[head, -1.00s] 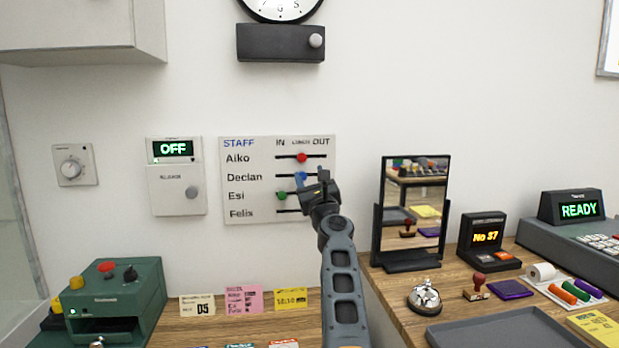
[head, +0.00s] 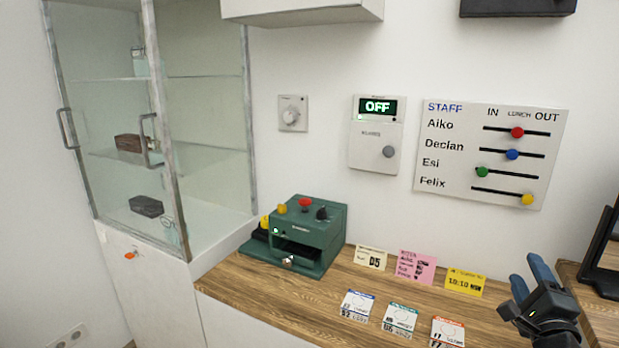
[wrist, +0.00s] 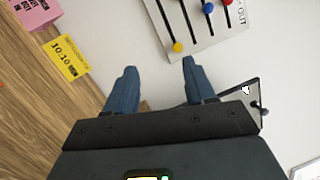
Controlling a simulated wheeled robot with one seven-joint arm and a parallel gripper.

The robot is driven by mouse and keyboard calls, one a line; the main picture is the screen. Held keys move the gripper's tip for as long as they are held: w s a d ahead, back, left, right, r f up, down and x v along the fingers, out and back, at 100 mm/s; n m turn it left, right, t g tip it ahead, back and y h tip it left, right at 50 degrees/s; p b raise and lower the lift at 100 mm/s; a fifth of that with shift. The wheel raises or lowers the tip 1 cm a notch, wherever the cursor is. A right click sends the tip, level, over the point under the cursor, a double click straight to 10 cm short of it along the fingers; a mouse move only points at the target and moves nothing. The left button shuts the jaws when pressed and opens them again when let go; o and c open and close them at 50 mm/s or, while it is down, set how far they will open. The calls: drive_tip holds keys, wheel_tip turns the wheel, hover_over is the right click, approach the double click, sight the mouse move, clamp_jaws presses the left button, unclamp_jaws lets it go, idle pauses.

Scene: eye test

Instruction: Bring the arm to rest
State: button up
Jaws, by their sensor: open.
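My gripper (head: 526,272) is at the lower right of the head view, above the wooden counter (head: 560,325), its two blue fingers spread and nothing between them. In the wrist view its fingers (wrist: 159,70) stand apart, with white wall between them. The staff board (head: 430,188) hangs on the wall up and left of my gripper, clear of it. The red knob (head: 517,132) and blue knob (head: 512,154) are mid-slot, the green knob (head: 482,172) is toward IN, and the yellow knob (head: 527,199) is at the OUT end.
A mirror (head: 601,255) stands close right of my gripper. A green machine (head: 318,231) and a glass cabinet (head: 200,120) are further left. Air before the wall is free.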

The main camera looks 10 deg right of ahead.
drive_tip(key=s+a+f+n+g+y, duration=0.1)
drive_tip(key=s+a+f+n+y, duration=0.15)
drive_tip(key=s+a+n, duration=0.4)
drive_tip(key=s+a+f+n+y, duration=0.1)
drive_tip(key=s+a+f+n, duration=0.25)
drive_tip(key=s, duration=0.65)
drive_tip(key=s+a+f+n+g+y, duration=0.1)
drive_tip(key=s+a+f+n, duration=0.3)
drive_tip(key=s, duration=0.4)
drive_tip(key=s+a+r+n+y, duration=0.1)
drive_tip(key=s+a+r+n, duration=0.1)
drive_tip(key=s, duration=0.4)
drive_tip(key=s+a+r+n+g+y, duration=0.1)
drive_tip(key=s+a+r+n, duration=0.2)
drive_tip(key=s+a+n, duration=0.2)
drive_tip(key=s+a+r+n+y, duration=0.1)
drive_tip(key=s+a+n, duration=0.3)
drive_tip(key=s, duration=0.4)
drive_tip(key=shift+s+a+r+g, duration=0.3)
drive_tip(key=shift+s+a+r, duration=0.1)
drive_tip(key=shift+a+r, duration=0.3)
